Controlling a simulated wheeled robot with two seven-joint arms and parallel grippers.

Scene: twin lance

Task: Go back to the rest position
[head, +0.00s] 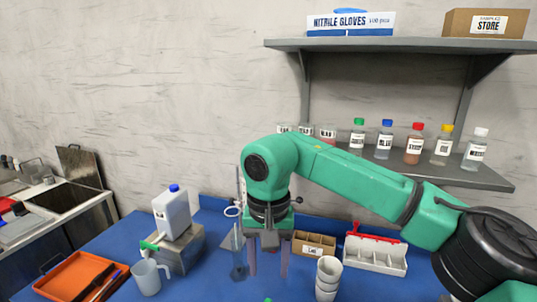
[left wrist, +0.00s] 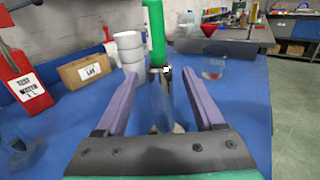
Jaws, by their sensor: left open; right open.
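My right gripper (head: 268,272) is at the end of the teal arm reaching in from the right in the head view. It points down over the blue table, its two purple fingers apart and nothing clearly between them. My left gripper (left wrist: 160,75) fills the lower part of the left wrist view, its purple fingers spread. A clear, shiny upright cylinder (left wrist: 162,105) shows between these fingers, with a green rod-like thing (left wrist: 154,35) above it. I cannot tell whether they are joined or touch the fingers. The left gripper is not clearly visible in the head view.
The blue table (head: 215,285) holds stacked white cups (head: 327,275), a cardboard box (head: 314,244), a white rack (head: 375,257), a jug (head: 147,278) and an orange tray (head: 72,278). Bottles (head: 414,148) line a wall shelf (head: 400,175) behind the right arm.

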